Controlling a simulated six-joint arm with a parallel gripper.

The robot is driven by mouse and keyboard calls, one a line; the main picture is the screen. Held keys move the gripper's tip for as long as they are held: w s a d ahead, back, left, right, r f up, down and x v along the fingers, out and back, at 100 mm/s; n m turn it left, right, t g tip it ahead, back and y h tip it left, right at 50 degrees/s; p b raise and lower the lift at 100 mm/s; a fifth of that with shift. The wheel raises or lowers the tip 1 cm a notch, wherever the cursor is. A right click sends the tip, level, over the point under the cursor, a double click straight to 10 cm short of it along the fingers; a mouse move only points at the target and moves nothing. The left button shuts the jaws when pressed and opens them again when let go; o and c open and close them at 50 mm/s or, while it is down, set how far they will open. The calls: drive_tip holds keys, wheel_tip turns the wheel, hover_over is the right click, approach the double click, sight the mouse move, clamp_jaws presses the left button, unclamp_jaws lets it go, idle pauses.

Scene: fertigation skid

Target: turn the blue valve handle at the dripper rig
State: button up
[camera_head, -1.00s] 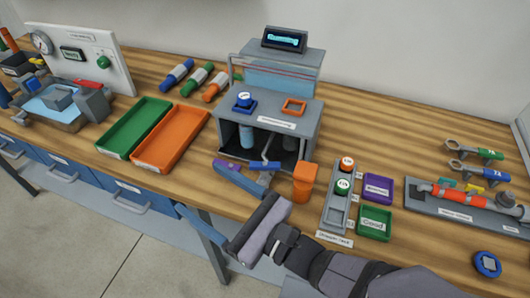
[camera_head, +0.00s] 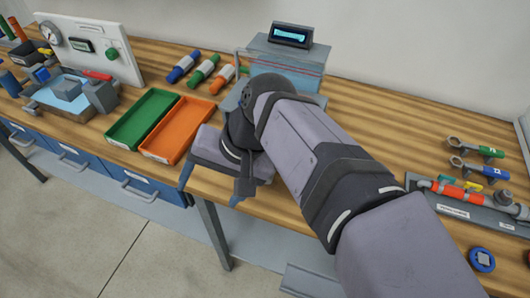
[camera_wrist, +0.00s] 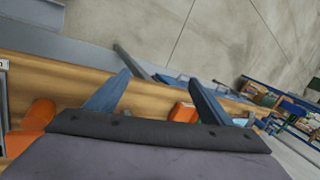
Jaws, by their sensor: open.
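At the far left bench end in the head view, a small blue piece (camera_head: 41,75) stands at the water basin (camera_head: 68,108); it may be the blue valve handle, but it is too small to be sure. A red lever (camera_head: 97,75) is beside it. My gripper (camera_head: 212,186) is open and empty at the bench's front edge, right of that basin and in front of the orange tray. In the wrist view its two blue-grey fingers (camera_wrist: 157,78) are spread, with nothing between them but bench edge and floor.
A green tray (camera_head: 142,118) and an orange tray (camera_head: 178,130) lie between basin and gripper. A gauge panel (camera_head: 90,45) stands behind the basin. A red pipe assembly (camera_head: 455,190) is at right.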

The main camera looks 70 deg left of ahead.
drive_tip(key=w+a+r+t+y, duration=0.1)
drive_tip(key=w+a+r+t, duration=0.2)
drive_tip(key=w, duration=1)
drive_tip(key=t, duration=0.3)
drive_tip(key=shift+w+a+n+t+y, duration=0.2)
drive_tip(key=shift+w+n+t+y, duration=0.1)
drive_tip(key=shift+w, duration=0.1)
drive_tip(key=shift+p+x, duration=0.3)
drive_tip(key=shift+x, duration=3.35)
drive_tip(key=shift+d, duration=0.1)
drive_tip(key=c, duration=1)
drive_tip(key=shift+c, duration=0.2)
